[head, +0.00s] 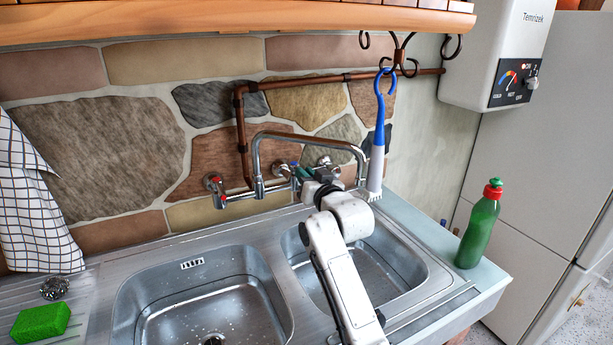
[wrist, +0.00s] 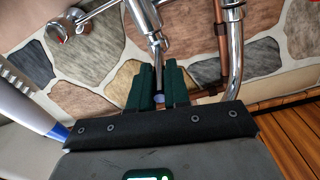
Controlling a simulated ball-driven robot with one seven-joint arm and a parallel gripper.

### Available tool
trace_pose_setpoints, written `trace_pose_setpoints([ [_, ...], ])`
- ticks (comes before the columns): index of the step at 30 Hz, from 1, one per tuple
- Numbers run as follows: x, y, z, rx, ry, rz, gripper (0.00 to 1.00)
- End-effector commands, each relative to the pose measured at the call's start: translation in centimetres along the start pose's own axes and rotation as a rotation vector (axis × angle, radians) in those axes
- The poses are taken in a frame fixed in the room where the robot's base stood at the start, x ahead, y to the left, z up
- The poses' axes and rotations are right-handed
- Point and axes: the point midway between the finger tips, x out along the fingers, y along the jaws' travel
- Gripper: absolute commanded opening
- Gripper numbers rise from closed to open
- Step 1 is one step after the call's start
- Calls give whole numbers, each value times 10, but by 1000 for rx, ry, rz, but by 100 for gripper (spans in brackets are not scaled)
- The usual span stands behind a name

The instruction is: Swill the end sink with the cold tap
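The mixer tap (head: 262,187) stands on the wall behind the sinks, its chrome spout (head: 310,136) swung right over the end sink (head: 385,265). The left valve has a red-marked handle (head: 213,187). My gripper (head: 297,173) is at the right valve, partly hidden by my arm in the head view. In the wrist view, the dark green fingers of my gripper (wrist: 160,85) stand close on both sides of the blue-tipped cold tap lever (wrist: 157,58), seemingly shut on it. No water stream shows from the spout. The end sink is partly hidden behind my arm.
A second sink (head: 205,300) lies to the left, with a green sponge (head: 41,321) and a metal scourer (head: 54,287). A blue-and-white brush (head: 378,150) hangs close by the spout. A green bottle (head: 479,228) stands at the right edge.

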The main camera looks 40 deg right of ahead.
Motion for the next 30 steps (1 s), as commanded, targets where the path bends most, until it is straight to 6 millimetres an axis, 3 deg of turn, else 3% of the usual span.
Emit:
trace_pose_setpoints([
  [5, 0, 0, 0, 0, 0, 0, 0],
  [21, 0, 1, 0, 2, -2, -5, 0],
  [30, 0, 3, -1, 2, -22, -94, 0],
])
